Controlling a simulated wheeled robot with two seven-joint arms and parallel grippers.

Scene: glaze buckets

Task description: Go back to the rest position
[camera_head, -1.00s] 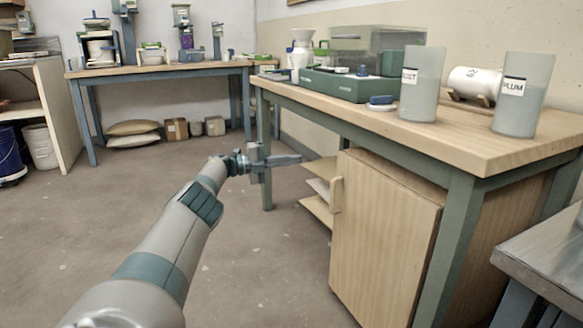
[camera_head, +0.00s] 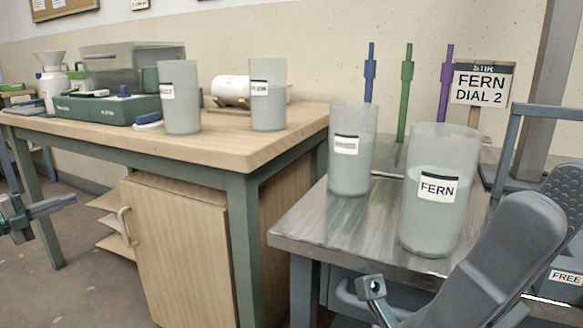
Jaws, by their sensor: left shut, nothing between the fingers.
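My left gripper (camera_head: 70,202) shows at the left edge of the head view, above the floor and in front of the wooden table's left part. Its fingers point right and are closed with nothing between them. Most of my left arm is outside the picture.
The wooden table (camera_head: 190,144) carries two labelled buckets (camera_head: 181,98) (camera_head: 268,95) and a green-based box (camera_head: 140,108). A metal bench (camera_head: 300,225) at right holds the FERN bucket (camera_head: 432,220), another bucket (camera_head: 351,165) and a FERN DIAL 2 sign (camera_head: 481,83). Floor is clear at left.

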